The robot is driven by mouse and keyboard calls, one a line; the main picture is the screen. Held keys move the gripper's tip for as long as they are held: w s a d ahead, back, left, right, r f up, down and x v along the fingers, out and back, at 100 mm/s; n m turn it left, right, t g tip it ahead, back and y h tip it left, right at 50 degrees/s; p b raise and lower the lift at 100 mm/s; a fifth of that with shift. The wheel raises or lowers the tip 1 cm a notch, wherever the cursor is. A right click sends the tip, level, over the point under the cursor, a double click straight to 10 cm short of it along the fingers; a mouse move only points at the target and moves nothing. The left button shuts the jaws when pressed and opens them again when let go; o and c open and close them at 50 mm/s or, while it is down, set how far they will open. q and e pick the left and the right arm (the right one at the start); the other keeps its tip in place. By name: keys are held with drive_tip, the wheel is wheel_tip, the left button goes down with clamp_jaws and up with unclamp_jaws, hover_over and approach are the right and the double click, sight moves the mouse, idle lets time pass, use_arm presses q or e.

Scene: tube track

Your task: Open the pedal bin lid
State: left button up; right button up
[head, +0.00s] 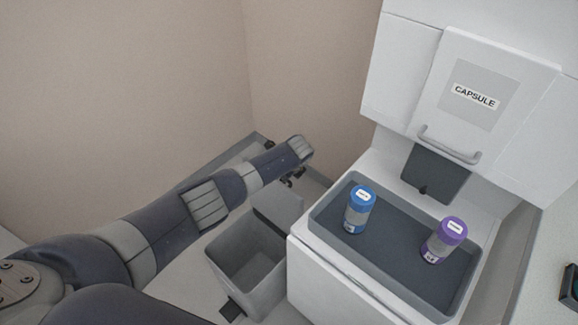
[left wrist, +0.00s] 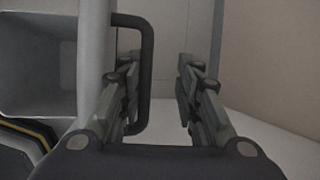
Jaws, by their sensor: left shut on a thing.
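The grey pedal bin (head: 238,262) stands on the floor left of the white machine. Its mouth is open and I can see down into it. Its lid (head: 280,208) stands raised at the bin's far side; it also shows edge-on in the left wrist view (left wrist: 92,50). A dark handle (left wrist: 147,50) sticks out from the lid. My left gripper (head: 293,178) is behind the raised lid. In the left wrist view, its fingers (left wrist: 158,90) are on either side of the handle bar, shut on it. My right gripper is not in view.
The white capsule machine (head: 400,165) stands close on the right. Its grey tray (head: 395,285) holds a blue-capped capsule (head: 360,209) and a purple-capped capsule (head: 444,240). Beige walls close in the corner behind. A dark pedal (head: 231,311) shows at the bin's foot.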

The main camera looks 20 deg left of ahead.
use_arm(q)
drive_tip(key=v, duration=1.1)
drive_tip(key=shift+w+d, duration=0.3)
drive_tip(key=shift+d, duration=0.1)
drive_tip(key=shift+s+a+r, duration=0.1)
drive_tip(key=shift+s+r, duration=0.3)
drive_tip(key=shift+r, duration=0.1)
drive_tip(key=shift+f, duration=0.1)
